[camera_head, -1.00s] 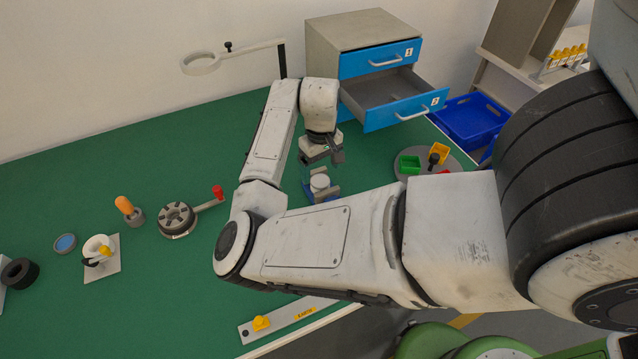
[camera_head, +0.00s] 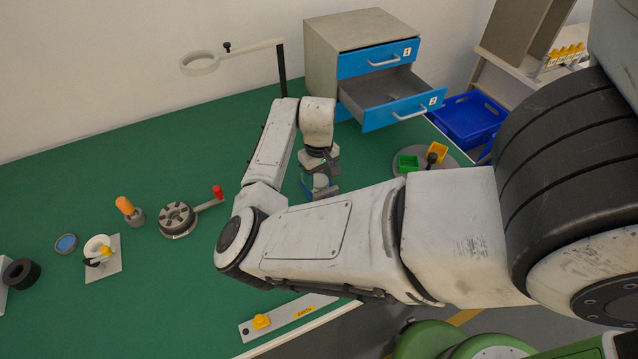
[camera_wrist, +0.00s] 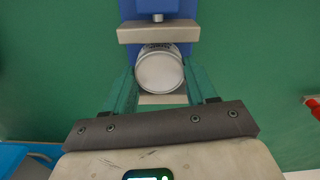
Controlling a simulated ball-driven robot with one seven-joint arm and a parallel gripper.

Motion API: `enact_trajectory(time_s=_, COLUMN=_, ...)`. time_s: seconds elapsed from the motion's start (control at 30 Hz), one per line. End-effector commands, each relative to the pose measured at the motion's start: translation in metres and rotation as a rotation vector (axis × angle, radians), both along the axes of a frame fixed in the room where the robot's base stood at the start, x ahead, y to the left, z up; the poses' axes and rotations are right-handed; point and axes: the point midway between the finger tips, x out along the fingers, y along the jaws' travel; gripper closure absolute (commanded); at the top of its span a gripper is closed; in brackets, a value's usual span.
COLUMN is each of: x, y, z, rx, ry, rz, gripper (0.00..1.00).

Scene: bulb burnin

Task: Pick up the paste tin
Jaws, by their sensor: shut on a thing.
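The paste tin looks to be the white round tin with dark print on its side (camera_wrist: 160,72); it also shows small under my arm in the head view (camera_head: 321,182). It sits between the pale bars of a small blue vise (camera_wrist: 157,34). My gripper (camera_wrist: 161,80) is shut on the tin, with one greenish finger on each side. In the head view my gripper (camera_head: 320,167) is low over the vise and hides part of it. I cannot tell whether the tin still touches the vise.
An open blue-fronted drawer (camera_head: 405,111) stands behind to the right, beside a blue crate (camera_head: 468,122). A round tray with small coloured bins (camera_head: 408,163) is to the right. A magnifier ring (camera_head: 200,64) overhangs behind. A red-handled round fixture (camera_head: 178,219) is at left. Green mat lies clear between.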

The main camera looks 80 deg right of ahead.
Motion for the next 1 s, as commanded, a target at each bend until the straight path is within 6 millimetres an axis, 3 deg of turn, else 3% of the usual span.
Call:
enact_trajectory(time_s=0.33, x=0.0, y=0.0, z=0.0, rx=0.0, ry=0.0, rz=0.0, gripper=0.81)
enact_trajectory(time_s=0.6, x=0.0, y=0.0, z=0.004, rx=-0.001, ry=0.0, rz=0.0, gripper=0.81)
enact_trajectory(time_s=0.77, x=0.0, y=-0.001, z=0.025, rx=-0.004, ry=0.0, rz=0.0, gripper=0.81)
enact_trajectory(time_s=1.0, x=0.0, y=-0.001, z=0.071, rx=-0.004, ry=-0.002, rz=-0.001, gripper=0.81)
